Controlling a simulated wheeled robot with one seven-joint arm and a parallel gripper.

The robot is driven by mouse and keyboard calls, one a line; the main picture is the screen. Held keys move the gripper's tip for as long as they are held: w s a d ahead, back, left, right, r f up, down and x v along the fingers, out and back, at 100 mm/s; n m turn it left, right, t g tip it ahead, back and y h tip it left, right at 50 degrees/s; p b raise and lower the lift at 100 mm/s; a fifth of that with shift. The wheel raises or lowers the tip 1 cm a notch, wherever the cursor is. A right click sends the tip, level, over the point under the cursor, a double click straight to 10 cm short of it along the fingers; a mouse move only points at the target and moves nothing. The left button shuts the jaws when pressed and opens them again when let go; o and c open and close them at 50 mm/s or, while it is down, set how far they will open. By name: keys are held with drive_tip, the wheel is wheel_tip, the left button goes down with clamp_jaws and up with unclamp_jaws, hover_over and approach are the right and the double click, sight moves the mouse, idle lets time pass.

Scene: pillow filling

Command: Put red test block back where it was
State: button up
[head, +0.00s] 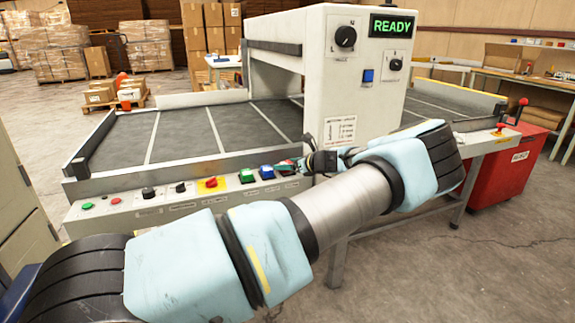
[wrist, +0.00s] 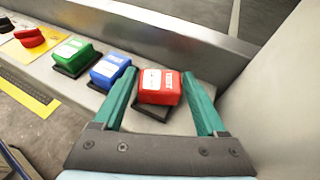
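The red test block (wrist: 161,87) has a white label and sits at a dark square pad (wrist: 152,112) on the machine's front ledge, at the right end of the row in the wrist view. Part of the pad shows at its near side. My gripper (wrist: 160,90) is open, with one teal finger on each side of the block. A gap shows at the right finger; the left finger is close, and I cannot tell whether it touches. In the head view my gripper (head: 296,166) is small and partly hidden by my wrist, at the red block (head: 285,167).
A blue block (wrist: 109,71) and a green block (wrist: 74,56) stand on their own dark pads to the left. A red knob (wrist: 30,38) lies farther left. The machine's white housing (wrist: 280,100) rises close at right; a metal rail (wrist: 150,25) runs behind.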

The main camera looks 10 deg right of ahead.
drive_tip(key=shift+r, duration=0.15)
drive_tip(key=b+v, duration=0.1)
drive_tip(key=v, duration=1.1)
drive_tip(key=s+a+f+n+g, duration=0.2)
drive_tip(key=a+n+g, duration=0.3)
drive_tip(key=a, duration=0.6)
drive_tip(key=s+a+f+n+g, duration=0.3)
drive_tip(key=a+n, duration=0.4)
drive_tip(key=a, duration=0.4)
drive_tip(key=s+a+r+n+g+h, duration=0.1)
drive_tip(key=s+a+r+n+h, duration=0.2)
drive_tip(key=s+n, duration=0.5)
drive_tip(key=s+a+r+n+g+h, duration=0.1)
drive_tip(key=s+a+r+n+h, duration=0.2)
drive_tip(key=s, duration=0.7)
drive_tip(key=a+r+n, duration=0.2)
drive_tip(key=a+n, duration=0.2)
drive_tip(key=n, duration=0.1)
drive_tip(key=shift+a+r+n+h, duration=0.25)
drive_tip(key=shift+r+n+h, duration=0.1)
drive_tip(key=shift+n+h, duration=0.05)
